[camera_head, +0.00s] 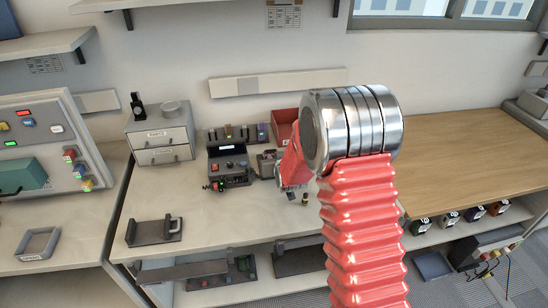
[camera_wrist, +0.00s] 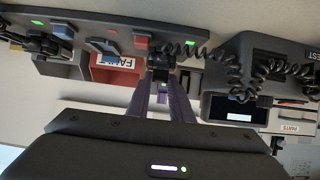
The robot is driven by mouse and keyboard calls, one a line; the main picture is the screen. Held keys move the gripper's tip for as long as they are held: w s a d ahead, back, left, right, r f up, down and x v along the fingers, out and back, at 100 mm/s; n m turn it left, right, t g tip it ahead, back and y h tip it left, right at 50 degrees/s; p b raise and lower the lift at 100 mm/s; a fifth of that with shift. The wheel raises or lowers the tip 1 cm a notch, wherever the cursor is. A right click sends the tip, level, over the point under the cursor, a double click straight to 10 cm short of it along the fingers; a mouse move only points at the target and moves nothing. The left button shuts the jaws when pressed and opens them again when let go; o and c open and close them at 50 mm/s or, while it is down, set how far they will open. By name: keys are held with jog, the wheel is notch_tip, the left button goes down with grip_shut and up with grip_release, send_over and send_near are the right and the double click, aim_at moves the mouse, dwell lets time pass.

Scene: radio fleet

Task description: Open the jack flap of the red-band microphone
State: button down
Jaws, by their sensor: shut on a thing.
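My gripper (camera_wrist: 161,68) reaches in from below in the wrist view, with its two purple fingers close together on a small dark thing (camera_wrist: 160,56). A coiled black cord (camera_wrist: 205,58) runs right from near this thing. I cannot tell whether the thing is the red-band microphone or its jack flap; no red band shows on it. In the head view my gripper (camera_head: 292,187) is low over the bench, partly hidden by my arm. The flap is not clear in either view.
A dark radio unit (camera_head: 228,168) stands left of my gripper. A red bin (camera_head: 284,122), labelled FAULT in the wrist view (camera_wrist: 108,70), stands behind. A small drawer cabinet (camera_head: 160,145) and a dark tray (camera_head: 153,232) are further left. The bench front is mostly clear.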

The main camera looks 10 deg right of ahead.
jog(key=shift+s+f+t, duration=0.25)
jog(key=shift+f+t, duration=0.05)
jog(key=shift+t, duration=0.5)
jog(key=c, duration=1.8)
grip_release()
jog(key=shift+o, duration=0.2)
jog(key=shift+s+r, duration=0.1)
jog(key=v, duration=1.3)
jog(key=shift+s, duration=0.3)
jog(key=shift+r, duration=0.1)
